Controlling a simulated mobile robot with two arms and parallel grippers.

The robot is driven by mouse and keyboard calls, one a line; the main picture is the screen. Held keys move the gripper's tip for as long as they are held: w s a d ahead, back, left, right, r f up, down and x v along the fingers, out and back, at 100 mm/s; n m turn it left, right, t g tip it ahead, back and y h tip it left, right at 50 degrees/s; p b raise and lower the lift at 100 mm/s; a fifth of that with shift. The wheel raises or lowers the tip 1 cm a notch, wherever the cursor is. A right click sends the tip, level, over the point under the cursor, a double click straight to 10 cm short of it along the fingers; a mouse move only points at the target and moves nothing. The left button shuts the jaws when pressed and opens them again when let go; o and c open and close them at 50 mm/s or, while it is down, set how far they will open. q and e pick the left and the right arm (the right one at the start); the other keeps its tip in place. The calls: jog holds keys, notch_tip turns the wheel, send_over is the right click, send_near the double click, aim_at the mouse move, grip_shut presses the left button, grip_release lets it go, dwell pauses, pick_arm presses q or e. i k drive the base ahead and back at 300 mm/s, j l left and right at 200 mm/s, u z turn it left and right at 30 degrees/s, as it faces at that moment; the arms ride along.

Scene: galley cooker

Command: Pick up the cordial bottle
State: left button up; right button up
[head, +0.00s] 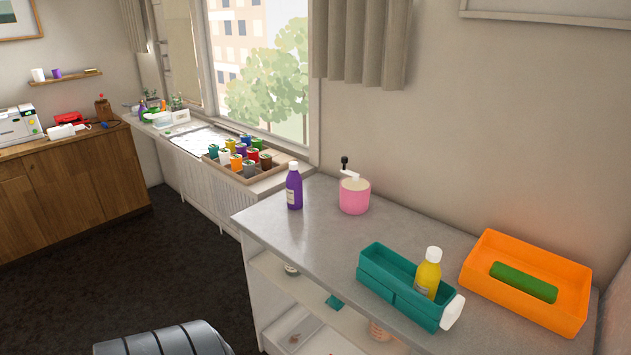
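Two bottles stand on the grey counter, and I cannot tell from their labels which is the cordial bottle. A purple bottle (293,190) with a white cap and a pale label stands upright near the counter's far left end. A yellow bottle (428,275) with a white cap stands upright in the teal caddy (377,272), its lower part hidden by the caddy wall. Neither of my grippers is in view, and nothing touches either bottle.
A pink pot (354,195) with a crank handle stands right of the purple bottle. An orange tray (480,284) holding a green block (524,282) is at the right. A wooden tray (262,177) of several coloured jars is on the windowsill. The counter's middle is clear.

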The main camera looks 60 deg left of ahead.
aim_at(294, 180)
jog(key=u, duration=1.9)
jog(key=i+j, duration=0.25)
jog(key=j, duration=0.15)
jog(key=i+j, duration=0.25)
jog(key=j, duration=0.15)
jog(key=i+j+u, duration=0.1)
jog(key=i+j, duration=0.15)
jog(key=j, duration=0.2)
